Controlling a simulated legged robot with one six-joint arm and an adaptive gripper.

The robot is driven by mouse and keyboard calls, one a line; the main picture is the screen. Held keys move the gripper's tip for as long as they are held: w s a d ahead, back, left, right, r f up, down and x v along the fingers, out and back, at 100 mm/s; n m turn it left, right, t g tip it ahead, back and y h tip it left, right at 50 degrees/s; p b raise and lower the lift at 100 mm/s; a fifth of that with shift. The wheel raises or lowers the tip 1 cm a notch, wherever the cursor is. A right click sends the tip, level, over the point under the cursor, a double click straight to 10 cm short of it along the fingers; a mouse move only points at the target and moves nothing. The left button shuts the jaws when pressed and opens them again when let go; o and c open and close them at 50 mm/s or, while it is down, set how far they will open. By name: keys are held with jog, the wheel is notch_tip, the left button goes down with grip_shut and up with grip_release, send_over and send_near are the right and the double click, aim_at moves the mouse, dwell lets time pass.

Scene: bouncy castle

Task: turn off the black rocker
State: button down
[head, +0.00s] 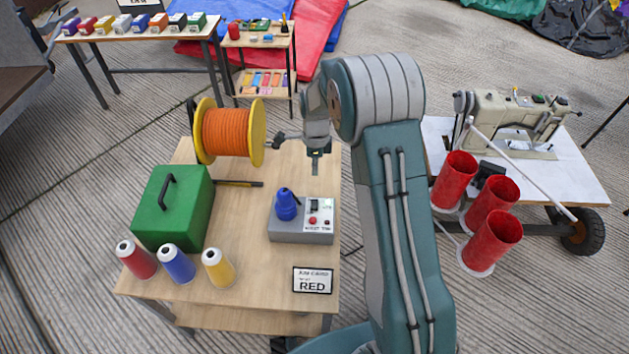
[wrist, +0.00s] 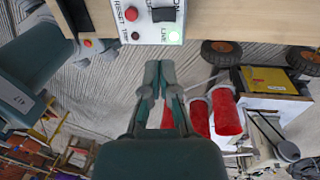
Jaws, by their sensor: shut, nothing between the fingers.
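The grey control box (head: 301,232) sits on the wooden table, with a blue plug in it and a white panel on its right part. In the wrist view the white panel (wrist: 149,47) shows at the top. The black rocker (wrist: 164,14) is on it, right of the red reset button (wrist: 131,13). My gripper (head: 315,170) is above the table behind the box in the head view. In the wrist view my gripper (wrist: 160,67) is shut, empty and apart from the rocker, its tips just below the panel in the picture.
The wooden table (head: 250,287) also holds a green case (head: 172,207), an orange cable reel (head: 228,132), three cones and a "RED" sign (head: 313,280). Red tubes (head: 492,240) and a sewing machine stand right of my arm.

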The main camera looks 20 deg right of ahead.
aim_at(315, 204)
jog(key=f, duration=0.4)
jog(key=s+f, duration=0.1)
jog(key=f, duration=0.7)
jog(key=shift+s+a+f, duration=0.2)
jog(key=shift+s+a, duration=0.05)
jog(key=shift+s, duration=0.05)
jog(key=shift+s+a+f, duration=0.1)
jog(key=shift+s+f, duration=0.25)
jog(key=shift+f, duration=0.1)
jog(key=shift+s+f, duration=0.1)
jog(key=shift+s, duration=0.35)
jog(key=shift+w, duration=0.8)
